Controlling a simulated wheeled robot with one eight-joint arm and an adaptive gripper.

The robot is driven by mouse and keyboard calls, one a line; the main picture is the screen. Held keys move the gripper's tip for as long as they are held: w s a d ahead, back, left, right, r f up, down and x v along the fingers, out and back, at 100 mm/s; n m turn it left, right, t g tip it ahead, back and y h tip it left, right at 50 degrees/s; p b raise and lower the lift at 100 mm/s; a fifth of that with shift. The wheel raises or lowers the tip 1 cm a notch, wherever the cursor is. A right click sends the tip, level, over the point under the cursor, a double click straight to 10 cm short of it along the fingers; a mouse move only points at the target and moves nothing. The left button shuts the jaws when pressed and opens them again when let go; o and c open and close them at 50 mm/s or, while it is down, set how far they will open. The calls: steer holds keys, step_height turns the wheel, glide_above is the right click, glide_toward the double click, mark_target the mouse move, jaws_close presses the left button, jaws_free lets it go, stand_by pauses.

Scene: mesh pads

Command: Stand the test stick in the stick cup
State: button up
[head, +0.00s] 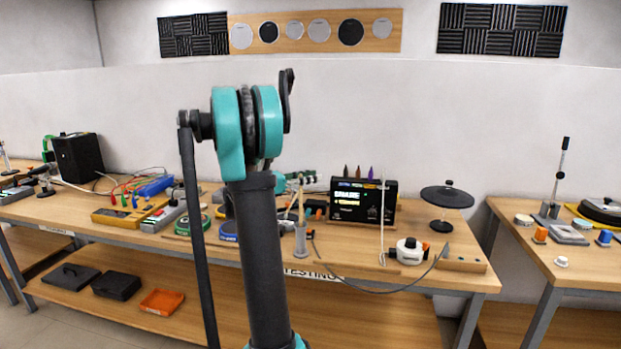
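A small grey cup (301,241), which looks like the stick cup, stands upright near the front edge of the middle bench. A thin pale stick (302,207) rises above it and looks upright in or just behind it; a second thin tan piece slants beside it. I cannot tell which is the test stick. My arm rises in front of the bench, just left of the cup. A teal part (280,183) shows behind the arm, but I cannot make out gripper fingers, so my gripper seems hidden behind the arm.
A black display box (362,203), a thin white stand (382,225), a white device (410,250) and a black disc on a stand (447,197) are right of the cup. A cable loops along the front edge. Coloured instruments (130,212) crowd the left.

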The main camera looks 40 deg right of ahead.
steer(key=v, duration=1.2)
stand_by(0.3)
steer(key=s+a+f+m+t+y, duration=0.3)
steer(key=s+a+f+y, duration=0.15)
steer(key=f, duration=0.35)
steer(key=s+a+f+m+t+y, duration=0.2)
steer(key=s+a+f+m+y, duration=0.15)
steer(key=s+a+f, duration=0.35)
steer(key=s+a+f+m+t+y, duration=0.1)
steer(key=s+a+f+m+y, duration=0.3)
steer(key=a, duration=0.5)
steer(key=s+a+f+m+t+y, duration=0.2)
steer(key=s+a+f+m+y, duration=0.2)
steer(key=a+f, duration=0.4)
steer(key=shift+s+a+m+y, duration=0.35)
steer(key=shift+s+a+y, duration=0.15)
steer(key=shift+y, duration=0.3)
